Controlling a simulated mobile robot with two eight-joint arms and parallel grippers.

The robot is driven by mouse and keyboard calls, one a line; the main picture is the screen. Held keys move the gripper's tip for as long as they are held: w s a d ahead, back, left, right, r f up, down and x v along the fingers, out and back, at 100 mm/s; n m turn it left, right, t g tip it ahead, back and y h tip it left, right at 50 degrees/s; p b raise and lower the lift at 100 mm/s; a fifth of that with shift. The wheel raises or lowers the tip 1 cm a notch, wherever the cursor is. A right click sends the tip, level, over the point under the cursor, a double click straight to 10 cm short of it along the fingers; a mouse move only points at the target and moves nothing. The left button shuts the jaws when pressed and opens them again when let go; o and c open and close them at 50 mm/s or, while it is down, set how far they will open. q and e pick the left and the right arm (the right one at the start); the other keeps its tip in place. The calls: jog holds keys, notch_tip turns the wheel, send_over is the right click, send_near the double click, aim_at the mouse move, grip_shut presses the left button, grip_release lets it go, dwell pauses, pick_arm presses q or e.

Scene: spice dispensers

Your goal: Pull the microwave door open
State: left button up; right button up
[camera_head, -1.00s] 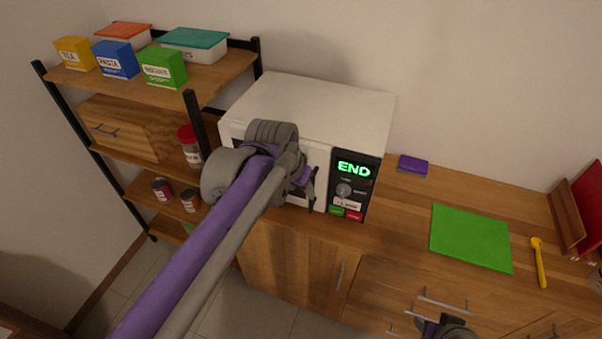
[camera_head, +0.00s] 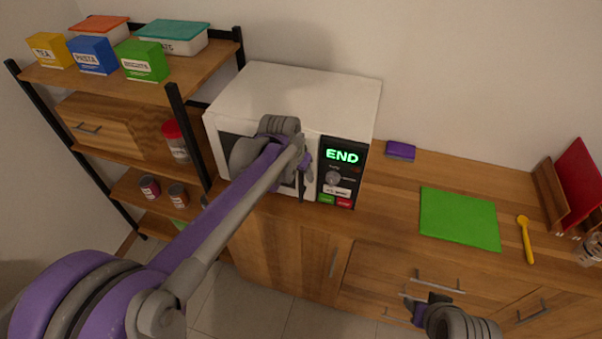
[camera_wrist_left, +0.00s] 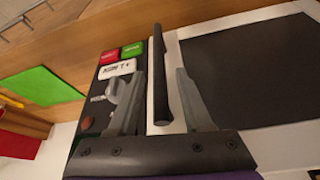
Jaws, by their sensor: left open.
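The white microwave (camera_head: 300,95) stands on the wooden counter, and its door looks shut. Its control panel (camera_head: 338,178) shows a green END. My left gripper (camera_head: 304,178) is at the front of the microwave, beside the panel, and my arm hides much of the door. In the left wrist view, the dark upright handle (camera_wrist_left: 160,75) lies between the two open fingers of my left gripper (camera_wrist_left: 165,95). The door's dark window (camera_wrist_left: 250,70) is to the right. My right gripper (camera_head: 420,303) is low, in front of the drawers; its jaw opening is unclear.
A shelf rack (camera_head: 130,85) with boxes and jars stands left of the microwave. A purple sponge (camera_head: 400,150), a green mat (camera_head: 460,218) and a yellow spoon (camera_head: 526,240) lie on the counter to the right. The counter between the panel and the mat is clear.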

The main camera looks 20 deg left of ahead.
pick_arm(q)
jog(key=shift+f, duration=0.15)
jog(key=shift+c, duration=0.3)
grip_shut()
dwell(1.1)
